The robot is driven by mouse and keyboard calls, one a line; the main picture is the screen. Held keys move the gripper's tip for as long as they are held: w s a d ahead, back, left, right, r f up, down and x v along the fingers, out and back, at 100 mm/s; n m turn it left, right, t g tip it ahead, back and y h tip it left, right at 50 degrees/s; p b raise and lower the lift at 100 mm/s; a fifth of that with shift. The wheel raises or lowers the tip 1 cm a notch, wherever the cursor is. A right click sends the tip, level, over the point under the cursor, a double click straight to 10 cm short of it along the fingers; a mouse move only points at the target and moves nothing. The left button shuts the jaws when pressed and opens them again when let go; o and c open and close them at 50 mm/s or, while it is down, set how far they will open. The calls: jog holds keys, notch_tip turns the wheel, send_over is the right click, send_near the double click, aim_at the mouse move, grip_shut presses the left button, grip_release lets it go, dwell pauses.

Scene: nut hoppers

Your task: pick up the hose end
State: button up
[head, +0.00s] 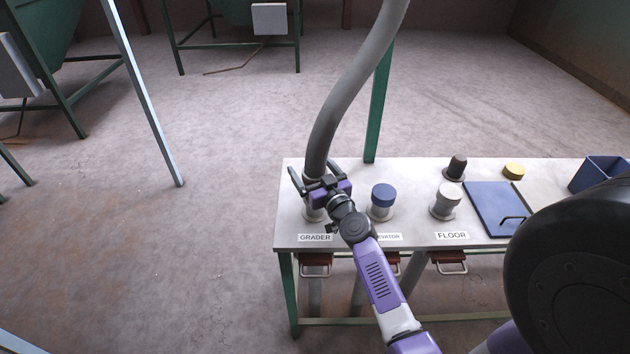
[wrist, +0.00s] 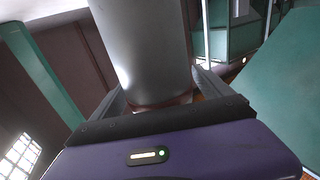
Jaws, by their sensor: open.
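The hose (head: 347,92) is a thick grey tube that comes down from above in the head view. Its lower end (head: 315,178) meets the port behind the GRADER label on the white table. My gripper (head: 313,181) is at this hose end with its jaws open, one finger on each side. In the wrist view the hose (wrist: 147,50) stands large between the fingers of my gripper (wrist: 155,88). A rust-coloured edge shows at its base there. My gripper partly hides the join between hose and port.
A green post (head: 377,110) stands behind.

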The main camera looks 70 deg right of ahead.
jog(key=shift+w+d, duration=0.15)
jog(key=shift+w, duration=0.1)
jog(key=c, duration=1.5)
jog(key=shift+c, duration=1.1)
jog(key=shift+r, duration=0.15)
